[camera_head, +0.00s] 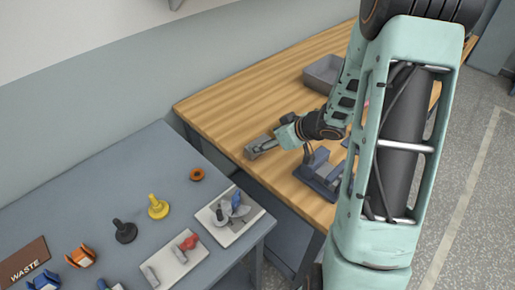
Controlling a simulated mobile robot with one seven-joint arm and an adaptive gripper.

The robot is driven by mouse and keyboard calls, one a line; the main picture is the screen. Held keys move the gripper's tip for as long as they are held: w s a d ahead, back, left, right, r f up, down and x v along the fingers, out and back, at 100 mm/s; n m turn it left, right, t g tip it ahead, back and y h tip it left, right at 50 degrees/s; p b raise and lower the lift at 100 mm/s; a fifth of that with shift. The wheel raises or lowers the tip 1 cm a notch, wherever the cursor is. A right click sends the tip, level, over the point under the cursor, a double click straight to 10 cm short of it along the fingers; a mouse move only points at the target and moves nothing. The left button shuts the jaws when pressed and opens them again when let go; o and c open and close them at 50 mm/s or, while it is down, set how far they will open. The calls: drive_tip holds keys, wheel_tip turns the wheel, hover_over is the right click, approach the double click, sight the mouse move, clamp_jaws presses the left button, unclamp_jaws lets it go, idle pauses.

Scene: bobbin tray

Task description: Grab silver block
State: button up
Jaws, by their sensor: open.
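My gripper (262,148) is over the left part of the wooden table, at the end of my pale green arm, and it is open. Its grey fingers point left and are small in this view, so I cannot tell whether anything lies between them. A dark blue-grey tray (309,185) with grey block-like pieces (321,156) stands just right of and below the gripper, partly hidden by my arm. I cannot tell which piece is the silver block. A small light grey piece (150,275) also lies on a white tray on the blue-grey table.
A grey bin (323,75) stands farther back on the wooden table (225,100). The blue-grey table (150,165) carries yellow (158,207) and black (125,232) bobbin-like pieces, an orange ring (197,174), white trays (252,212) and a WASTE sign (25,262). The wooden table's far-left part is clear.

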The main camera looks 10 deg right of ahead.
sight(259, 142)
drive_tip(key=b+x, duration=0.1)
drive_tip(key=x, duration=0.5)
drive_tip(key=shift+f, duration=0.15)
drive_tip(key=shift+s, duration=0.1)
drive_tip(key=shift+c, duration=0.6)
drive_tip(key=c, duration=1.1)
